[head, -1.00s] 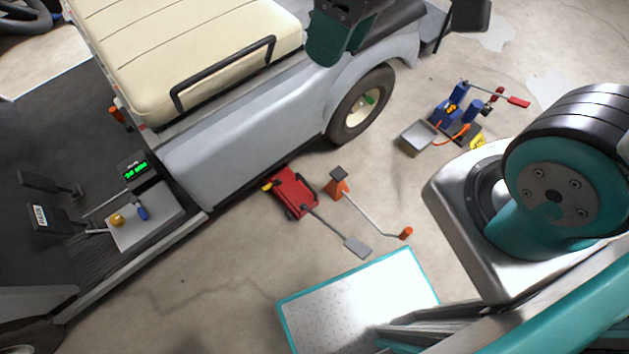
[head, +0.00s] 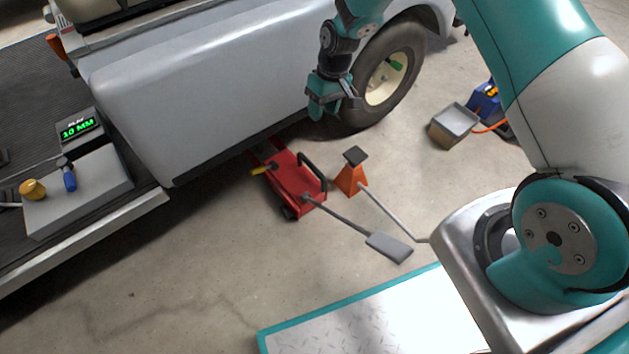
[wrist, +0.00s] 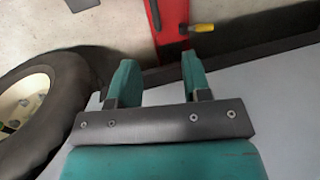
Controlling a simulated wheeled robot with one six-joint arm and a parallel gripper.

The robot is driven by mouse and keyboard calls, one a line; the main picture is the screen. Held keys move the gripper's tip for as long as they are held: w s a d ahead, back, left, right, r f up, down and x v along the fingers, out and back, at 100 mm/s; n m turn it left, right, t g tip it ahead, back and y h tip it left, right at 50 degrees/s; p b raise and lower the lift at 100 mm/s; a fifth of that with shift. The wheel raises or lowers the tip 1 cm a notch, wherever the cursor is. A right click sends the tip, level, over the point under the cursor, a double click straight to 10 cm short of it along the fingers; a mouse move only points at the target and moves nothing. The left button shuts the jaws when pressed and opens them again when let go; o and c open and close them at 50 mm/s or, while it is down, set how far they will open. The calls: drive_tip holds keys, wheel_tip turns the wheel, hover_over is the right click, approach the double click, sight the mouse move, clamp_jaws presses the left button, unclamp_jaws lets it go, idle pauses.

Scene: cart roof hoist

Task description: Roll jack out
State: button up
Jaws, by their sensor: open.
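The red floor jack (head: 297,183) sits on the concrete beside the grey cart body (head: 200,95), its front end under the cart's lower edge. It has a black hoop handle (head: 314,167), a yellow lever (head: 262,170) and a long bar ending in a grey pedal (head: 389,247). My gripper (head: 330,112) is open and empty, beside the cart's side near the rear wheel, above and apart from the jack. In the wrist view, my gripper (wrist: 160,78) points toward the red jack (wrist: 170,25), which lies beyond the fingertips with its yellow lever (wrist: 201,28).
An orange jack stand (head: 350,178) with a rod stands right of the jack. The rear wheel (head: 385,78) is close to my gripper. A readout (head: 77,128) shows 10 MM. Floor left of the pedal is clear.

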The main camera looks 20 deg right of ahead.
sight(314, 167)
drive_tip(key=b+x, duration=0.3)
drive_tip(key=x, duration=0.4)
drive_tip(key=d+b+x, duration=0.1)
drive_tip(key=b+x, duration=0.2)
drive_tip(key=x, duration=0.4)
drive_tip(key=d+b+x, duration=0.1)
drive_tip(key=b+x, duration=0.2)
drive_tip(key=x, duration=0.4)
drive_tip(key=shift+w+f, duration=0.2)
drive_tip(key=shift+f, duration=0.1)
drive_tip(key=shift+c, duration=0.3)
clamp_jaws()
